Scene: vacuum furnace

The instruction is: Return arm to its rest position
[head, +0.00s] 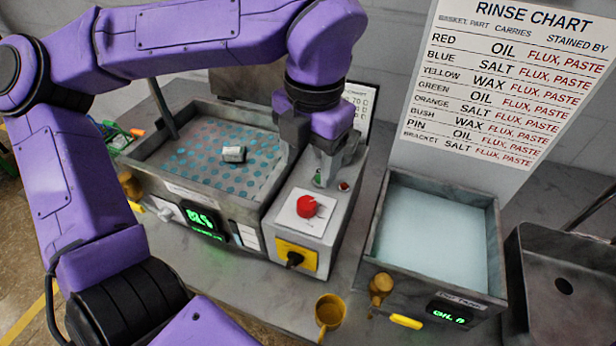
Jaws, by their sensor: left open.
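My left arm, purple with black joints, comes in from the left and arches over the bench. Its left gripper (326,172) points down over the control box (310,232), near a small green button and a small red button on its top. The gripper is open, and I see nothing between its fingers. Whether the fingertips touch the box top, I cannot tell. My right gripper is not in view.
Left of the box is a tank (150,175) with a dotted floor and a small metal part (233,154). To the right are a liquid-filled tank (375,240), a metal sink (560,255) and a rinse chart (500,80). A yellow cup (330,311) stands in front.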

